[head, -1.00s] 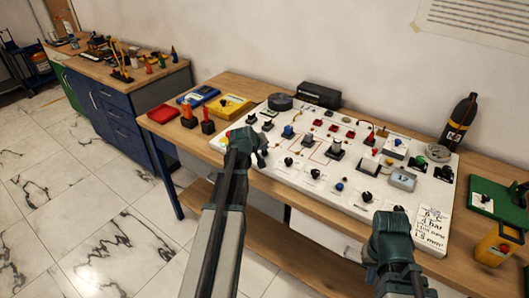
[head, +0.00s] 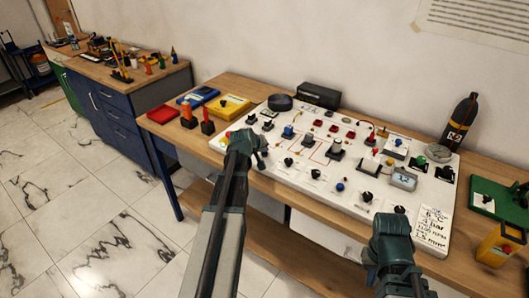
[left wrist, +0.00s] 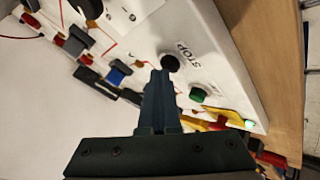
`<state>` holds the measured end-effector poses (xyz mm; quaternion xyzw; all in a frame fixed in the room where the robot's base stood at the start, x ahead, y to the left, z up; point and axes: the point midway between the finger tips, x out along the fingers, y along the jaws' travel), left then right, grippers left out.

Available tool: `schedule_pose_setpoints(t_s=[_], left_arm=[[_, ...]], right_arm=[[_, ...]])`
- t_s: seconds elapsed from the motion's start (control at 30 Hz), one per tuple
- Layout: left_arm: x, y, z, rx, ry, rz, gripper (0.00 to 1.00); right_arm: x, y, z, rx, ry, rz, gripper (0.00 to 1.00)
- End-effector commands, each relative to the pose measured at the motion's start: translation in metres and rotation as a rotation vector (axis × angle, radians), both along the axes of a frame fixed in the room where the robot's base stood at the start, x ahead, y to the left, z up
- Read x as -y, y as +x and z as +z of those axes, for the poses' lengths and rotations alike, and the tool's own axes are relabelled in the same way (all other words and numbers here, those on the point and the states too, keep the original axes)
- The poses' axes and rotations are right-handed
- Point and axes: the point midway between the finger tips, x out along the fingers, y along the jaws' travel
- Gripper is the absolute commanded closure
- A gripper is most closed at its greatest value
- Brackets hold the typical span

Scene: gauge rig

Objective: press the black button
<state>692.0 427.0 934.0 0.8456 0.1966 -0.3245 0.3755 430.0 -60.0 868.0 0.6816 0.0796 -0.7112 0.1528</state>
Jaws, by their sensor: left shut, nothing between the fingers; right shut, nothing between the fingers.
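The black button (left wrist: 170,62) shows in the left wrist view as a round dark cap beside the printed word STOP on the white panel (left wrist: 225,55). A green button (left wrist: 199,95) sits near it. My left gripper (left wrist: 160,74) is shut and empty, its tip right by the black button's edge; I cannot tell if they touch. In the head view my left gripper (head: 260,150) is over the panel's left front part and hides the button there. My right gripper (head: 392,218) is shut and empty near the panel's front right edge.
The panel carries several black knobs (head: 288,161) and blocks close to my left gripper. Red, blue and yellow (head: 229,105) items lie left of the panel.

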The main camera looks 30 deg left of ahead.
Motion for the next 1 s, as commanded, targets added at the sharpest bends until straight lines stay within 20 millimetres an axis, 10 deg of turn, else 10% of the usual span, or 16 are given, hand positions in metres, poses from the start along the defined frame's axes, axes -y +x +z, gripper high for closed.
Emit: schedule_pose_setpoints(t_s=[1.0], left_arm=[[0.000,0.000,0.033,0.000,0.000,0.000,1.00]], right_arm=[[0.000,0.000,0.033,0.000,0.000,0.000,1.00]])
